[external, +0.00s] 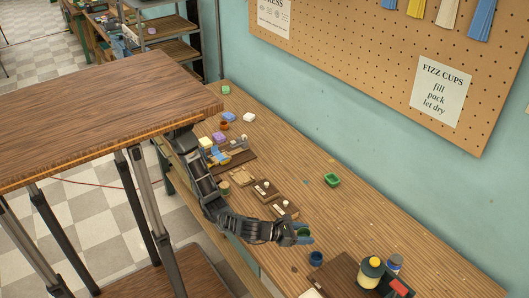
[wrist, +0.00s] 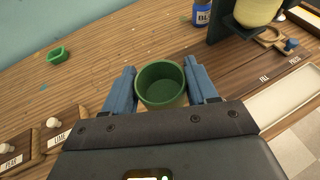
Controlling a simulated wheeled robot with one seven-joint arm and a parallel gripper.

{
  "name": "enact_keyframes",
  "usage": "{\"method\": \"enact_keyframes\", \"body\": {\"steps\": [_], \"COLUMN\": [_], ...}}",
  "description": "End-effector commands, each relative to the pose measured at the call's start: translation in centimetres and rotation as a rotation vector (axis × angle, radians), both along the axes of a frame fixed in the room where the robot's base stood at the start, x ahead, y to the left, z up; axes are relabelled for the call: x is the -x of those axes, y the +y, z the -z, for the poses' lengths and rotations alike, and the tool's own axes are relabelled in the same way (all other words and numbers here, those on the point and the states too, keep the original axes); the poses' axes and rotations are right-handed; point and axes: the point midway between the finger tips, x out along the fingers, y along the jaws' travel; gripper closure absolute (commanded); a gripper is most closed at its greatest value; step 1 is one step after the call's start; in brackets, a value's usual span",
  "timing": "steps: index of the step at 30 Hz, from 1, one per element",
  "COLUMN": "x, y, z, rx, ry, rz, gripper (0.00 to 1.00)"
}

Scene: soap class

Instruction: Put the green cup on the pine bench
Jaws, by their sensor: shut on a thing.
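The green cup (wrist: 160,82) is upright between the two blue fingers of my gripper (wrist: 161,88) in the wrist view. The fingers are shut on its sides, and its inside looks empty. In the external view my gripper (external: 303,235) is over the front part of the pine bench (external: 385,225), and the cup is mostly hidden by the fingers. The bench is the long wooden top along the wall, and it also shows in the wrist view (wrist: 100,75). I cannot tell whether the cup's base touches the bench.
A small green dish (external: 332,180) lies alone on the bench behind my gripper. Wooden holders with white knobs (external: 265,189) stand to the left. A dark board with a yellow container (external: 371,271) and a blue bottle (external: 394,264) is at the right. Bare bench lies between.

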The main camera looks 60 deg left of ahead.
Motion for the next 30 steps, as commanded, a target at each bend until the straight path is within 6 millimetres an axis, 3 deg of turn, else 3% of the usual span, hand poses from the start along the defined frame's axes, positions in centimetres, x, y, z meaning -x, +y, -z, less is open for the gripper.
{"method": "enact_keyframes", "body": {"steps": [1, 6, 15, 21, 30], "x": [-2.5, -9.8, -20.6, -25.5, -30.1], "y": [1.2, 5.5, 15.4, 22.1, 31.2], "z": [-0.2, -0.1, 0.1, 0.2, 0.4], "rx": [-0.002, -0.001, -0.002, -0.001, -0.002], "ry": [0.000, 0.000, -0.001, -0.001, 0.000], "rz": [-0.053, -0.221, -0.517, -0.685, -0.896], "gripper": [0.71, 0.71, 0.71, 0.71, 0.71]}}
